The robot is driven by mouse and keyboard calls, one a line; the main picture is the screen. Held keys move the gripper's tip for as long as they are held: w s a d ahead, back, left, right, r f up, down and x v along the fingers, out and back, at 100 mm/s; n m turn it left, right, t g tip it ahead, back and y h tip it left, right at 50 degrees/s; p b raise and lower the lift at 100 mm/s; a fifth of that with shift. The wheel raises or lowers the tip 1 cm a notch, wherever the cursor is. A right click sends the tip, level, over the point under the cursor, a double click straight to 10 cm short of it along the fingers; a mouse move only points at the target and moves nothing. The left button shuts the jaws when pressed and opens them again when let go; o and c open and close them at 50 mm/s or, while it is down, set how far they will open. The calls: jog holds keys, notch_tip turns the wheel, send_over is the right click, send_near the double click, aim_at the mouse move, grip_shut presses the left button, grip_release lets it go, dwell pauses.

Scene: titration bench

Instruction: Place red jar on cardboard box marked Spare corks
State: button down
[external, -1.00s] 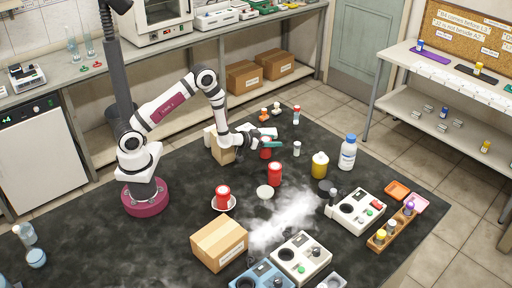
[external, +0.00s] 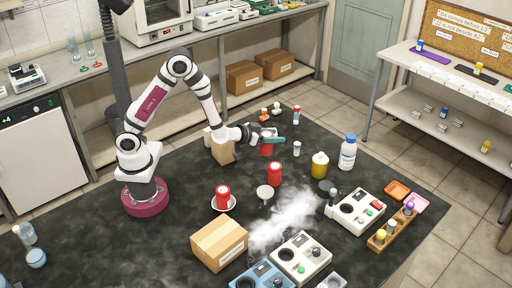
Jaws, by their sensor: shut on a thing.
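My gripper (external: 272,139) is shut around a red jar (external: 267,149), with its teal fingers across the jar's upper part. The jar looks upright; I cannot tell whether its base is clear of the black bench top. A cardboard box (external: 208,238) with a white label stands at the front of the bench; the label is too small to read. Another cardboard box (external: 222,153) stands just left of my gripper, partly hidden by my arm. Two other red jars are in view: one (external: 275,174) on the bench and one (external: 223,197) on a white saucer (external: 234,205).
A yellow jar (external: 320,165) and a white bottle with a blue cap (external: 347,153) stand to the right. White vapour (external: 285,220) drifts over the bench near the instruments (external: 301,258). A small white dish (external: 265,191) lies between the red jars. Labelled boxes (external: 244,77) sit under the back counter.

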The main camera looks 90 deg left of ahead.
jog(key=d+r+m+t+h, duration=0.1)
jog(key=d+r, duration=0.3)
jog(key=d, duration=0.9)
jog(key=d+r+m+h, duration=0.1)
jog(key=d+r, duration=0.2)
jog(key=d, duration=0.9)
jog(key=s+d+r+m+t+h, duration=0.1)
jog(key=s+d+r+m+h, duration=0.15)
jog(key=s+d, duration=1.75)
send_over(229, 233)
jog(key=shift+h, duration=0.25)
jog(key=shift+f, duration=5.75)
jog(key=shift+f, duration=0.15)
jog(key=shift+c, duration=0.9)
grip_release()
